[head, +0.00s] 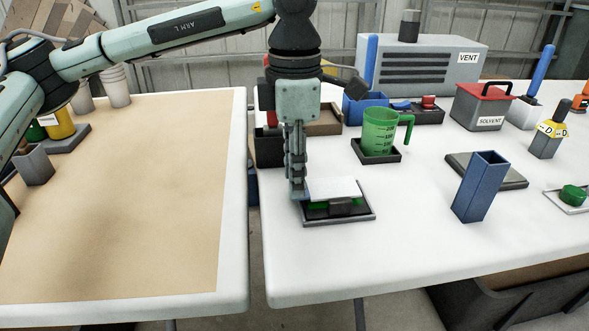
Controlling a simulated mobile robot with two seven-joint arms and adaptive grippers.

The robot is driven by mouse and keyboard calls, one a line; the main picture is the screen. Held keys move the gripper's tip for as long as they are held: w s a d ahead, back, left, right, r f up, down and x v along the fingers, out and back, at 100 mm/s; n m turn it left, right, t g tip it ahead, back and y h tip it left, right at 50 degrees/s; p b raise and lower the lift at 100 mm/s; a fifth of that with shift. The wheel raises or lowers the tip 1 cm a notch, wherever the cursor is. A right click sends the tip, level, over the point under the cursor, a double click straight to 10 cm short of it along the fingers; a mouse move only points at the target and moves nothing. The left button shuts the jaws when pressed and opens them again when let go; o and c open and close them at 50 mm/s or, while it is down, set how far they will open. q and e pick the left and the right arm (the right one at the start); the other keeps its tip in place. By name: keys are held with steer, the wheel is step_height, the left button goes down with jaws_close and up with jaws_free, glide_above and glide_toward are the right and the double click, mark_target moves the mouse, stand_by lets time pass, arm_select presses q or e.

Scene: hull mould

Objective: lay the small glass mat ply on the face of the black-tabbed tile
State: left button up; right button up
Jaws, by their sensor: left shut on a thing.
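My left gripper (299,190) points down at the near left part of the right-hand table, shut on the left edge of a small thin white sheet, the glass mat ply (335,187). The ply is about level, over a dark tray (364,217). Under the ply a black tab (341,208) shows at the front, with bits of green (317,206) beside it. This looks like the black-tabbed tile; its face is mostly hidden by the ply. I cannot tell whether the ply touches it. My right gripper is out of view.
A green jug (380,130) stands behind the tray, and a blue open box (480,187) to the right. A solvent can (482,106) and vent unit (425,66) are farther back. A gap separates this table from the brown-covered one (125,190). The near table front is clear.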

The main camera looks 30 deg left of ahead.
arm_select(q)
steer(key=shift+f+b, duration=0.4)
steer(key=shift+f, duration=0.1)
stand_by(0.5)
steer(key=o, duration=0.9)
steer(key=shift+o, duration=0.3)
steer(key=o, duration=0.5)
steer(key=shift+r, duration=0.2)
steer(key=shift+r+p, duration=2.1)
steer(key=shift+r, duration=1.25)
